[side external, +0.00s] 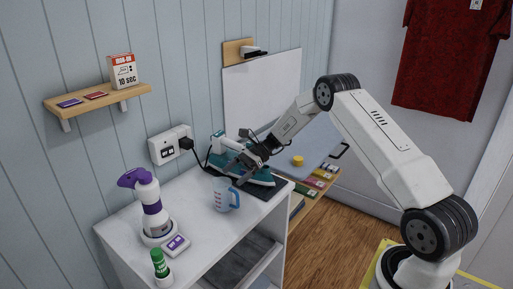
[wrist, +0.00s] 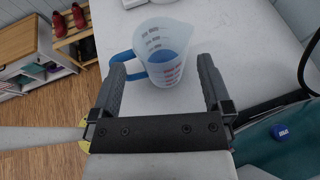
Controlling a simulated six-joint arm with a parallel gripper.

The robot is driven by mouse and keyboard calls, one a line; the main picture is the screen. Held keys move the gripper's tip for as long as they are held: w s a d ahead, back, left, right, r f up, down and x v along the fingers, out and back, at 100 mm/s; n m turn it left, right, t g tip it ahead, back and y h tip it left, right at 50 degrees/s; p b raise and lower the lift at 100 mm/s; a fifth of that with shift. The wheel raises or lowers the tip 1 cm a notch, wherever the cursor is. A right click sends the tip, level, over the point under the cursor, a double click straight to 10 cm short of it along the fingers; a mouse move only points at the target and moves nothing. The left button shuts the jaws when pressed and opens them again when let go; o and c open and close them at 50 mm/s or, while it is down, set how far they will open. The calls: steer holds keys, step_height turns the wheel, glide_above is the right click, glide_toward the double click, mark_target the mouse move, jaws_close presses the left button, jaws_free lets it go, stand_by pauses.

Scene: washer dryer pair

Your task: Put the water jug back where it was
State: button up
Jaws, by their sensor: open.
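The water jug (side external: 221,194) is a clear measuring jug with a blue handle and printed marks. It stands upright on the white countertop (side external: 195,225), in front of the iron. In the wrist view the jug (wrist: 166,58) appears ahead of and partly between my fingers, with its handle close to the left finger. Bluish content shows inside it. My gripper (side external: 236,168) is open and empty, above and behind the jug in the side view. It also shows in the wrist view (wrist: 162,68). I cannot tell whether a finger touches the handle.
A teal and white iron (side external: 262,178) sits on a dark mat behind the jug, under my wrist. A socket (side external: 167,147) with a cord is on the wall.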

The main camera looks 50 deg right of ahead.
steer(key=shift+r, duration=1.95)
steer(key=s+a+n+h, duration=0.5)
steer(key=s+n, duration=0.5)
steer(key=s, duration=0.2)
steer(key=s+a+n+h, duration=0.5)
steer(key=s+n+h, duration=0.3)
steer(key=s+n, duration=0.3)
steer(key=shift+s+r+g, duration=0.2)
steer(key=shift+s+g, duration=0.2)
steer(key=shift+s, duration=0.15)
